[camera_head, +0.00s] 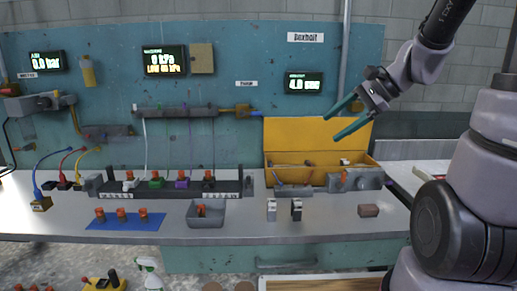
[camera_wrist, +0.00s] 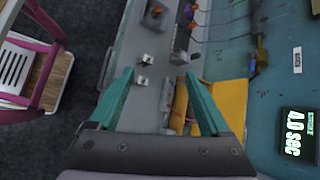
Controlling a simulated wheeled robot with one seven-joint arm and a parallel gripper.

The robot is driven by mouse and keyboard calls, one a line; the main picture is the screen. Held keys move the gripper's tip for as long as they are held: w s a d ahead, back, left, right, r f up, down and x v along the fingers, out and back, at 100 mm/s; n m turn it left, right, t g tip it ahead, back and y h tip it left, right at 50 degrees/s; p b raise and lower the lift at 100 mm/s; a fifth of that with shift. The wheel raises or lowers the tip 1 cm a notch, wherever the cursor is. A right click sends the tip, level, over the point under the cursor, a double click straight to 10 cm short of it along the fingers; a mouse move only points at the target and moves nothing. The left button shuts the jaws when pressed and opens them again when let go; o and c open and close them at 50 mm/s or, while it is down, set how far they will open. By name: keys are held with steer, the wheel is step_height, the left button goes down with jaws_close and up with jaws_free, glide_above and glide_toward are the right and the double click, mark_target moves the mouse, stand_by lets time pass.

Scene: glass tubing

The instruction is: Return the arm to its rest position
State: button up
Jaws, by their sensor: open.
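My gripper (camera_head: 340,119) is at the upper right of the head view, raised above the bench and in front of the teal back panel. Its two teal fingers are spread apart with nothing between them. In the wrist view the open fingers (camera_wrist: 160,92) frame the bench below. My arm comes in from the right side of the head view, with its dark and grey links bent. The yellow toolbox (camera_head: 315,131) stands open below the gripper, apart from it; it also shows in the wrist view (camera_wrist: 232,105).
The grey bench (camera_head: 335,225) carries a blue mat (camera_head: 100,222) with orange-topped pieces, a grey bin (camera_head: 206,216), small blocks and a brown block (camera_head: 369,210). A dark rack (camera_head: 226,186) with coloured fittings stands behind. Displays (camera_head: 304,82) hang on the panel. Space around the gripper is clear.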

steer(key=s+d+r+n+t+h, duration=0.3)
steer(key=s+r+n+h, duration=0.3)
steer(key=s, duration=0.5)
step_height(320, 180, up, 2)
steer(key=d+n, duration=0.1)
steer(key=n, duration=0.2)
steer(key=shift+d+r+n+t+h, duration=0.2)
steer(key=shift+r+n+t+h, duration=0.1)
steer(key=shift+n, duration=0.1)
steer(key=shift+c, duration=0.4)
